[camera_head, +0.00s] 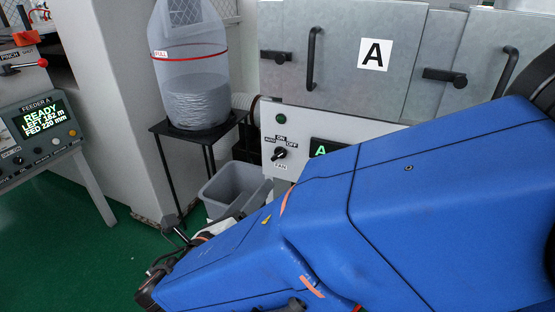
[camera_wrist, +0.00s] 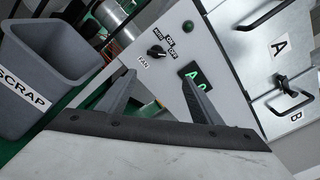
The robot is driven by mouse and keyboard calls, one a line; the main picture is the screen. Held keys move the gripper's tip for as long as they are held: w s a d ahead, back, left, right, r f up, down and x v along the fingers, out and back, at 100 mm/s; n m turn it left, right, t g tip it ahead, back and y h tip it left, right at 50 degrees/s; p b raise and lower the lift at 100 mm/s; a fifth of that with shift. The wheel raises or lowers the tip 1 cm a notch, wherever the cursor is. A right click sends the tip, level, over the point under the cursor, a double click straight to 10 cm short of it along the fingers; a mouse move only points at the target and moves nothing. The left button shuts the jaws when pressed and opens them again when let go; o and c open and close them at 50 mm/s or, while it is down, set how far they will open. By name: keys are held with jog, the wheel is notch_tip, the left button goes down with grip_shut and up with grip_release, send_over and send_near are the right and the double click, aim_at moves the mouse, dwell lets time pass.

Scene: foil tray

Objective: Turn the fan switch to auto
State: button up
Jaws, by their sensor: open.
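The fan switch (camera_head: 280,153) is a black rotary knob on a white panel (camera_head: 300,117), with a FAN label below it and ON, OFF and AUTO labels around it. It also shows in the wrist view (camera_wrist: 156,51), ahead of the fingertips. The pictures are too small to tell surely which label the knob points to. My gripper (camera_wrist: 158,80) is open, with its two grey fingers spread wide and nothing between them. It is apart from the knob. I cannot make out its fingers in the head view, where my blue arm covers much of the picture.
A green-lit display (camera_head: 322,149) sits right of the switch. A green button (camera_head: 281,118) is above it. Grey doors with black handles (camera_head: 311,58) are higher up. A grey scrap bin (camera_wrist: 60,45) stands at left in the wrist view. A clear container (camera_head: 190,60) stands on a black stand.

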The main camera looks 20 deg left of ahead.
aim_at(276, 156)
jog(key=shift+n+y, duration=0.3)
jog(key=shift+n, duration=0.1)
jog(key=w, duration=1.6)
jog(key=c, duration=1.1)
